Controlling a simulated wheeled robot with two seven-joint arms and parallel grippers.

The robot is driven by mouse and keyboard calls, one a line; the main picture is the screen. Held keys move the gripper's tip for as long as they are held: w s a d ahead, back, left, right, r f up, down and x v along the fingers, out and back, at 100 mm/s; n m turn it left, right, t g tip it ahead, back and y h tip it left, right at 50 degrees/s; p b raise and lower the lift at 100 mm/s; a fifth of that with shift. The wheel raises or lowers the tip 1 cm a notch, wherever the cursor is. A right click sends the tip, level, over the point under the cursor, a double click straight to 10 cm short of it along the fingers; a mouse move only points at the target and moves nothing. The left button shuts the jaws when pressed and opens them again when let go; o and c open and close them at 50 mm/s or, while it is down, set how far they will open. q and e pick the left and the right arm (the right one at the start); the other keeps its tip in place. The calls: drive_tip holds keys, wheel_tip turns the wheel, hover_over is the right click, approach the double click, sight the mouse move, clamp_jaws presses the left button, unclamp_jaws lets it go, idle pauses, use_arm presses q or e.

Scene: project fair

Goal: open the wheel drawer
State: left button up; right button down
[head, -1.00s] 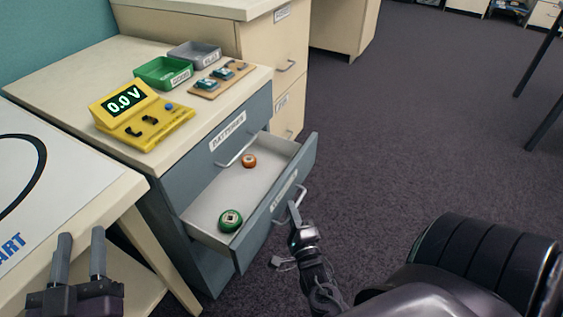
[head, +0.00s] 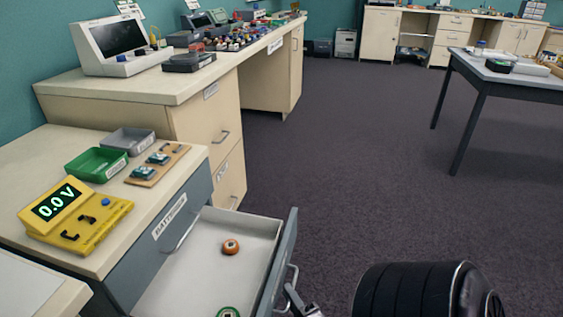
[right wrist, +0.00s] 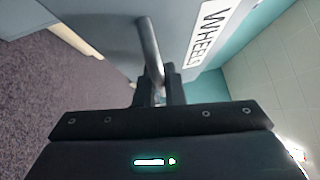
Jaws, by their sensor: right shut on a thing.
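The wheel drawer (head: 205,262) is pulled out from the grey-blue cabinet under the beige top. Its front carries a WHEELS label (right wrist: 207,32) in the right wrist view. An orange wheel (head: 231,247) and a green wheel (head: 228,312) lie inside; the green one is cut off by the frame edge. My right gripper (head: 290,292) is at the drawer's front, shut on the bar handle (right wrist: 150,50), which passes between the fingers in the right wrist view. My left gripper is out of view.
A yellow meter reading 0.0 V (head: 75,215), a green tray (head: 96,164), a grey tray (head: 128,141) and a small board (head: 158,165) stand on top. Open carpet (head: 350,170) lies to the right, with a dark-legged table (head: 510,85) beyond.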

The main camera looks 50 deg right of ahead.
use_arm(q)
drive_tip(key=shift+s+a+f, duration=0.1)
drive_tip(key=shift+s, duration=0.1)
use_arm(e)
drive_tip(key=shift+s+f, duration=0.1)
drive_tip(key=shift+s, duration=0.2)
drive_tip(key=c, duration=1.8)
unclamp_jaws()
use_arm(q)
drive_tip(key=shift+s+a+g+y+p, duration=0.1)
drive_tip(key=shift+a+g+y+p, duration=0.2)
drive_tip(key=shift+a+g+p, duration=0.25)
use_arm(e)
drive_tip(key=v, duration=0.7)
drive_tip(key=shift+s+a, duration=0.15)
drive_tip(key=shift+s, duration=0.2)
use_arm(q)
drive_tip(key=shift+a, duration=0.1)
